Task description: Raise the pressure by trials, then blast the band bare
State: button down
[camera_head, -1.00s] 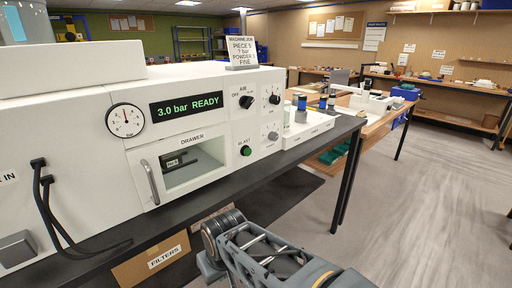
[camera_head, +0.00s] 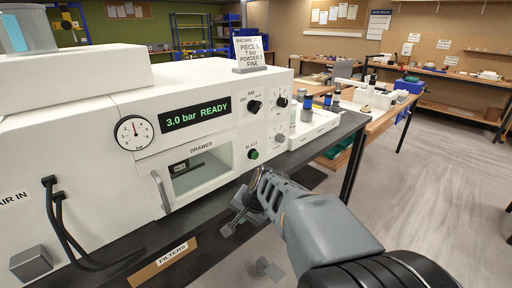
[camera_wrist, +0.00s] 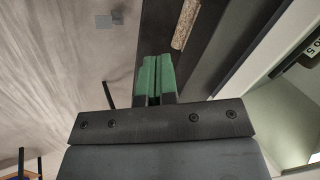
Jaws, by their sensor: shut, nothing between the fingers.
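The white blasting cabinet (camera_head: 75,140) has a display (camera_head: 195,114) reading "3.0 bar READY" and a round gauge (camera_head: 133,132).
A sign (camera_head: 249,50) on the cabinet names piece 5, bar and fine powder; some characters are unclear. A white tray (camera_head: 312,130) with blue-banded bottles stands right of the cabinet. Black hoses (camera_head: 64,235) hang at left. A FILTERS box (camera_head: 165,262) sits below the bench edge.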

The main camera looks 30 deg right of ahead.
aim_at(255, 155)
jog(key=w+d+r+m+t+h+p, duration=0.1)
jog(key=d+r+m+t+p, duration=0.1)
jog(key=d+m, duration=0.4)
jog(key=w+d+r+m+t+h+p, duration=0.1)
jog(key=w+d+r+m+p, duration=0.1)
jog(key=d+r+m, duration=0.2)
jog(key=d+m, duration=0.3)
jog(key=d, duration=0.5)
jog(key=shift+w+t, duration=0.3)
jog(key=shift+t, duration=0.1)
jog(key=shift+w+a, duration=0.1)
jog(key=shift+w+a+p, duration=0.25)
jog(key=shift+w+p, duration=0.2)
jog(key=shift+w, duration=0.95)
jog(key=shift+w+a+p, duration=0.3)
jog(key=shift+w+p, duration=0.1)
jog(key=shift+w, duration=1.05)
jog(key=shift+w+a+p, duration=0.25)
jog(key=shift+w+p, duration=0.2)
jog(key=shift+w, duration=0.95)
jog(key=shift+w, duration=0.1)
jog(key=shift+w, duration=0.35)
jog(key=shift+w+a, duration=0.15)
jog(key=shift+w, duration=0.25)
dwell(0.6)
